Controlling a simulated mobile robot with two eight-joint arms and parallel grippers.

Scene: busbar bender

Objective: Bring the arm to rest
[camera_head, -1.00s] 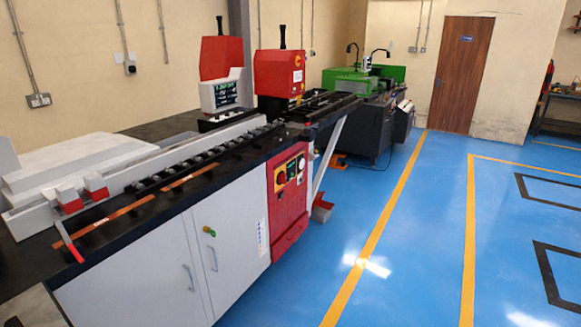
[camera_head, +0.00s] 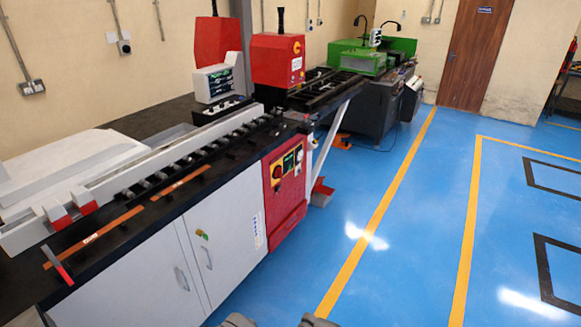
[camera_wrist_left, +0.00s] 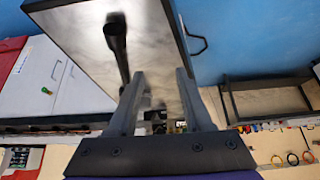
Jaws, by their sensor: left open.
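My left gripper (camera_wrist_left: 160,76) shows in the left wrist view with its two dark fingers spread apart. I see nothing held between them. Behind the fingers is a mottled grey panel (camera_wrist_left: 85,28) with a black edge and a black rod (camera_wrist_left: 115,40). In the head view, two small grey shapes show at the bottom edge; I cannot tell which part of me they are. My right gripper is not in view.
The busbar machine (camera_head: 150,262) with white doors and a red control panel (camera_head: 286,178) fills the left. Copper strips (camera_head: 97,236) lie on its black top. A green machine (camera_head: 366,57) stands at the back. The blue floor (camera_head: 410,215) on the right is clear.

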